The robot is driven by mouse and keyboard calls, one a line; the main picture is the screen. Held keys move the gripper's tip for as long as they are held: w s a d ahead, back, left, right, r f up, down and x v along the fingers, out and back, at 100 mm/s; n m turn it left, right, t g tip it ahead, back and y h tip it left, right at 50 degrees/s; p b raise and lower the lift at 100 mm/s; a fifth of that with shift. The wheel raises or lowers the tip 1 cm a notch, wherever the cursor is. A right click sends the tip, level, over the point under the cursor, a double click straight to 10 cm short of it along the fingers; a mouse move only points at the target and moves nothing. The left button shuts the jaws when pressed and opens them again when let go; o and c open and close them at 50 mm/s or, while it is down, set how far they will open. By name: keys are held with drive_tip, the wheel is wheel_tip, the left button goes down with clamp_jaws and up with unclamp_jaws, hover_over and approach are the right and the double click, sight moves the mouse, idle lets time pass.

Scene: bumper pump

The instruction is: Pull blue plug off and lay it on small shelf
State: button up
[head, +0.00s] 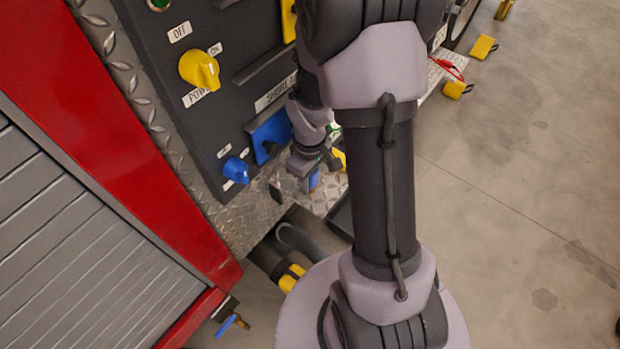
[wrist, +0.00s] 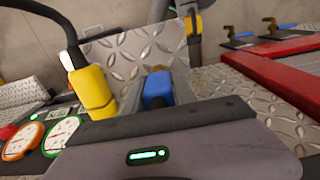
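The blue plug (wrist: 157,90) is between the two fingers of my gripper (wrist: 155,88) in the wrist view, with a finger close on each side. In the head view, my gripper (head: 314,167) is right of the pump panel, and a bit of blue (head: 314,180) shows at its fingers. A blue plate (head: 269,136) with a dark part is on the panel, a little left of the gripper. Diamond-plate metal (head: 322,197), possibly the small shelf, lies beneath the gripper and is partly hidden by my arm.
The panel carries a yellow knob (head: 199,70) and a blue knob (head: 236,170). A yellow hose fitting (wrist: 92,92) stands left of the fingers in the wrist view, near round gauges (wrist: 58,132). The floor (head: 530,190) at right is open.

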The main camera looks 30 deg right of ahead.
drive_tip(key=o, duration=0.4)
